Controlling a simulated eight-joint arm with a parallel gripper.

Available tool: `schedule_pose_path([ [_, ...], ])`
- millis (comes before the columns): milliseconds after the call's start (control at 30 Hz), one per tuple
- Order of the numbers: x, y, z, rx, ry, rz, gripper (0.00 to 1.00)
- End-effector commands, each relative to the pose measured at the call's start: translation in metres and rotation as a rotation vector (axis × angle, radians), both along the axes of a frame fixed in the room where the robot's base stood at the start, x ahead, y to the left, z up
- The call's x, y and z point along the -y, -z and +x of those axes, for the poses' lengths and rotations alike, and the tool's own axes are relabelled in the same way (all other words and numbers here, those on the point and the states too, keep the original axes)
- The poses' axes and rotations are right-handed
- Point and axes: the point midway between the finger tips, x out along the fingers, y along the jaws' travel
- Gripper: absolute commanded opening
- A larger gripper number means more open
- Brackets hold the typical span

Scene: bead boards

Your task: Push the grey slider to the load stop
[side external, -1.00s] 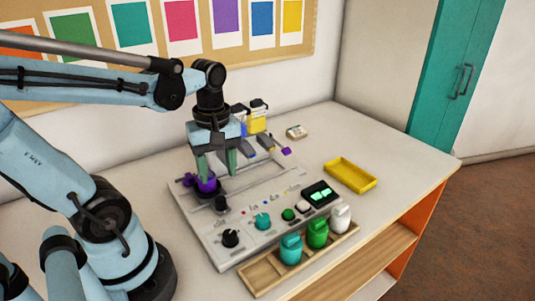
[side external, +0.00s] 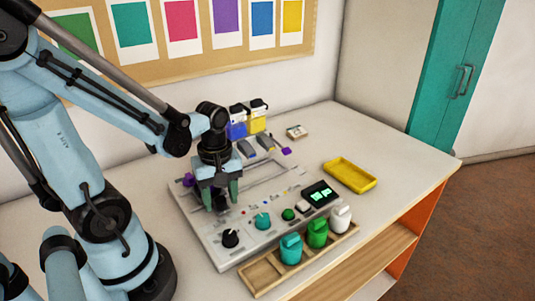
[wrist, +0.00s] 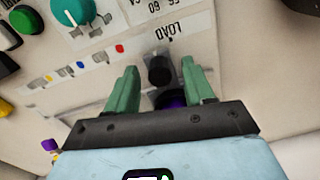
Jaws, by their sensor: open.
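My gripper (side external: 221,192) points down, open, over the front left of the pale board (side external: 192,222). In the wrist view its green fingers (wrist: 159,68) stand on either side of a small black knob (wrist: 159,70) on a grey plate, with a gap on both sides. The knob also shows between the fingers in the side view (side external: 221,203). I cannot tell for sure whether this is the grey slider. A purple round part (wrist: 170,99) is partly hidden behind the gripper body.
Jars stand in a wooden rack (side external: 262,283) in front. Blue (side external: 237,128) and yellow (side external: 258,118) dispensers stand behind. A yellow tray (side external: 350,177) lies right.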

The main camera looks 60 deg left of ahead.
Motion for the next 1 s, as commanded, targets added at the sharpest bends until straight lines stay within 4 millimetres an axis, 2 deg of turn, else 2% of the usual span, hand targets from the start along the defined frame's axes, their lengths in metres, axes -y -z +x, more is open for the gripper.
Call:
schedule_pose_path([
  [200,0.000,0.000,0.000,0.000,0.000,0.000,0.53],
  [500,0.000,0.000,0.000,0.000,0.000,0.000,0.07],
  [567,0.000,0.000,0.000,0.000,0.000,0.000,0.00],
  [833,0.000,0.000,-0.002,0.000,0.000,0.000,0.00],
  [1000,0.000,-0.001,-0.016,-0.001,-0.002,-0.001,0.00],
])
